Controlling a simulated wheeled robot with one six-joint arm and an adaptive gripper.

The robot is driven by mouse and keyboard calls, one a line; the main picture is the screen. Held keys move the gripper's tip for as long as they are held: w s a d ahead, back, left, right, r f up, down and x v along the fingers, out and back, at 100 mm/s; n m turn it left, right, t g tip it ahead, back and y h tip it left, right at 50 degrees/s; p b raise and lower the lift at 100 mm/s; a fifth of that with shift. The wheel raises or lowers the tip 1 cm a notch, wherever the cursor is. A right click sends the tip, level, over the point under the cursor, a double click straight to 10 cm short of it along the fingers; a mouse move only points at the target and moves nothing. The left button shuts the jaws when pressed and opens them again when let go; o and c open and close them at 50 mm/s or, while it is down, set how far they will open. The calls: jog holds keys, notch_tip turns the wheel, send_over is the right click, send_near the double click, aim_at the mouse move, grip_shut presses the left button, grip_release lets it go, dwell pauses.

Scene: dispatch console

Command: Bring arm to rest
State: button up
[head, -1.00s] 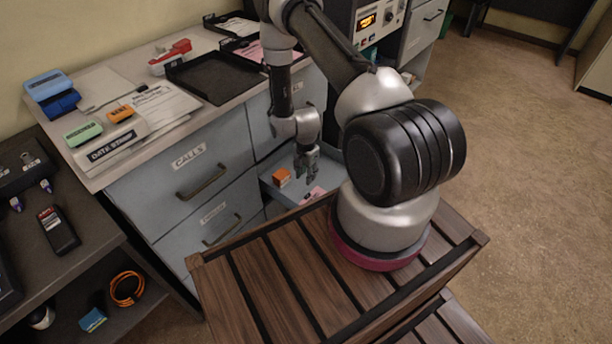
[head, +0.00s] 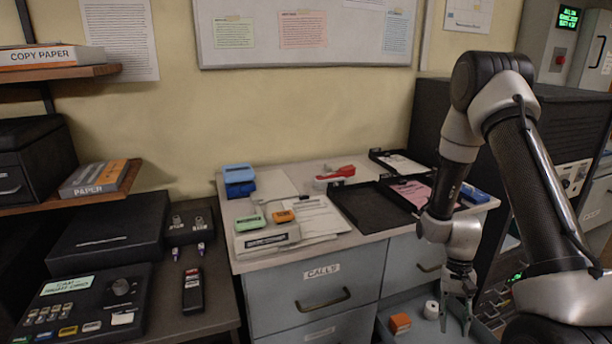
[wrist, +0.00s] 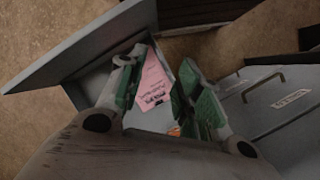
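My gripper (head: 456,314) hangs at the end of my arm over an open drawer (head: 380,335) of the grey cabinet, pointing down. In the wrist view its two green-padded fingers (wrist: 160,85) stand apart with nothing held between them. A pink slip (wrist: 154,82) lies in the drawer below, seen through the gap. In the head view an orange box (head: 400,322) and a white roll (head: 431,310) are in the drawer to the left of the fingers. The lower part of the drawer is cut off by the picture edge.
The cabinet top holds a black tray (head: 362,208), a red-and-white stapler-like item (head: 335,176), a date stamp box (head: 268,240) and papers. A dark desk with a keypad console (head: 85,308) stands at left. A black equipment unit (head: 570,130) stands behind my arm at right.

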jog(key=s+a+r+n+t, duration=0.1)
jog(key=s+r+t, duration=0.3)
jog(key=r, duration=1.6)
jog(key=s+a+r+n+t, duration=0.1)
jog(key=s+r+n+t, duration=0.3)
jog(key=r, duration=1.5)
jog(key=s+t, duration=0.1)
jog(key=s, duration=0.3)
jog(key=shift+s+r+h, duration=0.3)
jog(key=shift+s+r, duration=0.05)
jog(key=shift+s, duration=0.05)
